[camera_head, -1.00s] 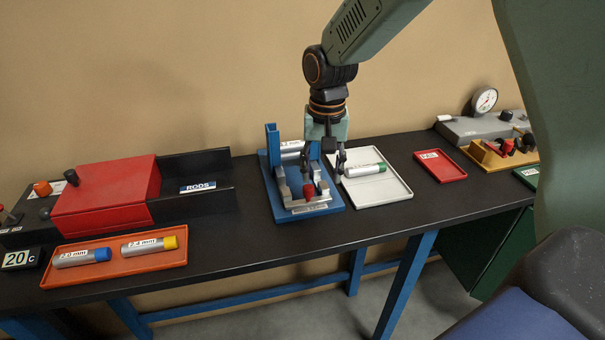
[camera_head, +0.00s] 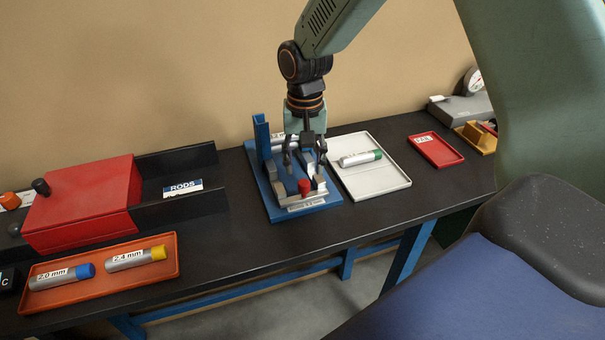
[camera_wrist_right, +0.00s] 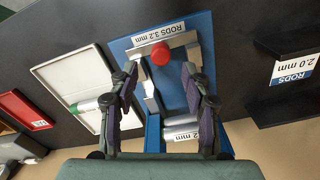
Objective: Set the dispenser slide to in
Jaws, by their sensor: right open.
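The dispenser (camera_head: 272,207) is a blue base with an upright blue post at its back left, standing on the black bench. Its pale metal slide (camera_head: 319,194) carries a red knob (camera_head: 304,186) at the front; the knob also shows in the wrist view (camera_wrist_right: 161,54), beside a label reading RODS 3.2 mm. A silver rod lies at the back of the dispenser (camera_wrist_right: 182,133). My right gripper (camera_head: 305,160) points down over the dispenser, open and empty. In the wrist view its fingers (camera_wrist_right: 160,85) stand apart, with the knob beyond the gap between them. My left gripper is not in view.
A white tray (camera_head: 389,191) with a green-capped rod lies right of the dispenser. A red tray (camera_head: 436,151) is farther right. At left are a red box (camera_head: 85,200), a black RODS channel (camera_head: 182,212) and an orange tray (camera_head: 100,288) with two rods.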

